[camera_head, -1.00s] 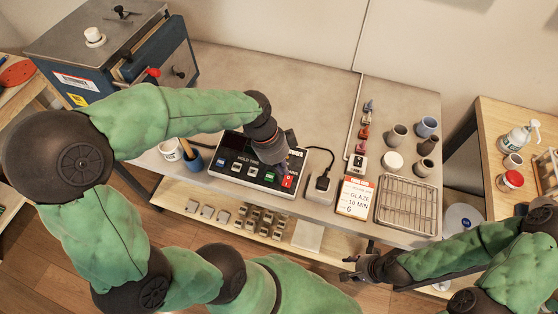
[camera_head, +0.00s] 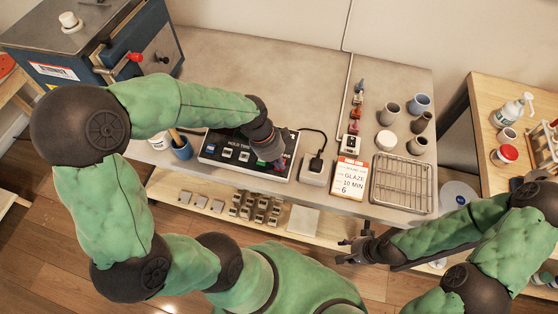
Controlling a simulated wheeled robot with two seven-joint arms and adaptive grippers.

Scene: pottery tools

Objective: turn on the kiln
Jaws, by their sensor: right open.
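The blue-grey kiln (camera_head: 50,82) stands at the back left of the table, with a red-tipped handle on its front. The black control panel (camera_head: 213,150), marked HOLD TIME, lies on the table with several buttons along its front. My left gripper (camera_head: 276,163) points down over the panel's right end and hides the buttons there. I cannot tell whether it touches the panel or whether its fingers are apart. A white card (camera_head: 351,178) reading GLAZE, 10 MIN, 6 lies right of the panel. My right gripper (camera_head: 350,246) is open and empty, in front of the table's edge.
A power outlet box (camera_head: 313,170) with a black plug sits beside the panel. A blue cup (camera_head: 183,149) with tools stands at its left. A wire rack (camera_head: 402,184) and several small pots (camera_head: 389,113) are on the right. The table's back middle is clear.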

